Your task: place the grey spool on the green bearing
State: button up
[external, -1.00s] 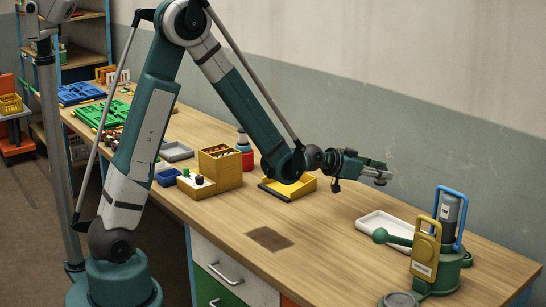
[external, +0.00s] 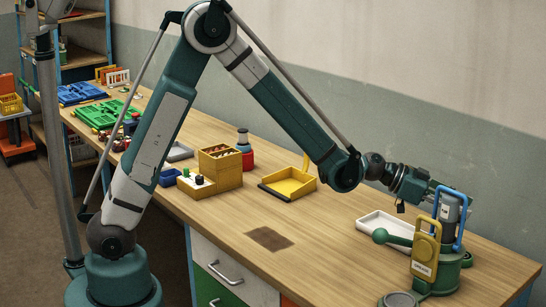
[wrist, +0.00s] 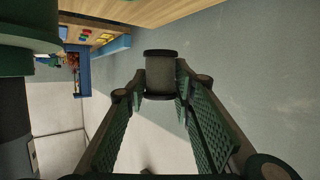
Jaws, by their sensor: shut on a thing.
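In the wrist view my gripper (wrist: 160,85) has its two fingers closed on the grey spool (wrist: 160,74), a short dark cylinder with wider black rims. In the external view my gripper (external: 464,197) is at the right, level with the top of a green stand (external: 437,277) and partly behind its blue handle. The spool cannot be made out clearly there. I cannot tell for sure which green part is the bearing; it may be on this stand or hidden behind it.
The blue handle (external: 463,218) and a yellow tag (external: 425,247) rise from the stand. A green knobbed lever (external: 381,236) sticks out left. A white tray (external: 372,224) lies beside it. A yellow tray (external: 290,184) stands farther left.

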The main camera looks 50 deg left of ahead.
jog(key=s+d+r+m+g, duration=0.1)
jog(key=s+d, duration=0.1)
jog(key=d, duration=0.3)
jog(key=shift+d+r+h, duration=0.15)
jog(key=shift+d+h, duration=0.1)
jog(key=shift+h, duration=0.15)
jog(key=shift+s, duration=0.1)
jog(key=shift+f+b, duration=0.6)
jog(key=shift+f, duration=2.55)
jog(key=shift+f+b, duration=0.4)
jog(key=shift+f, duration=1.5)
jog(key=shift+f, duration=0.15)
jog(key=o, duration=0.9)
jog(key=shift+c, duration=0.2)
